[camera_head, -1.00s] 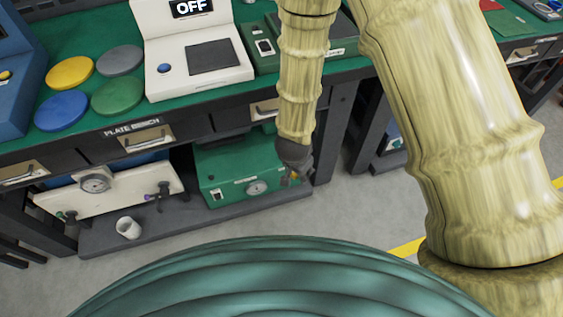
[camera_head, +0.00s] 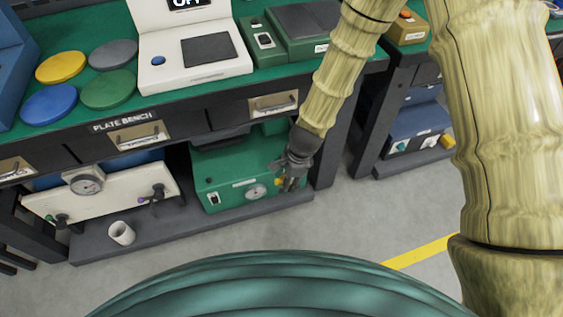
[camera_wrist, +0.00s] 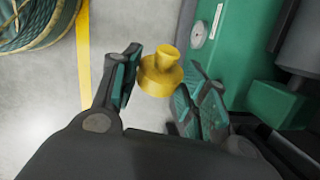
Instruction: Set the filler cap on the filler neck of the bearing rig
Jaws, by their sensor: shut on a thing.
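My gripper (camera_head: 289,179) is shut on the yellow filler cap (camera_wrist: 161,74), a round base with a narrower knob. In the wrist view the cap shows between my two fingers; in the head view only a small bit of yellow shows by the fingertips. A green machine with a round dial (camera_head: 235,178), seemingly the bearing rig, stands on the low shelf. My gripper is close to its right end in the head view. In the wrist view its green housing (camera_wrist: 232,65) is right of the cap. I cannot make out the filler neck.
The plate bench top (camera_head: 120,105) overhangs the machine. A white gauge panel (camera_head: 100,190) and a white cup (camera_head: 121,233) are to the left on the low shelf. Another bench stands at the right, with a blue device (camera_head: 418,130) below. Grey floor in front is clear.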

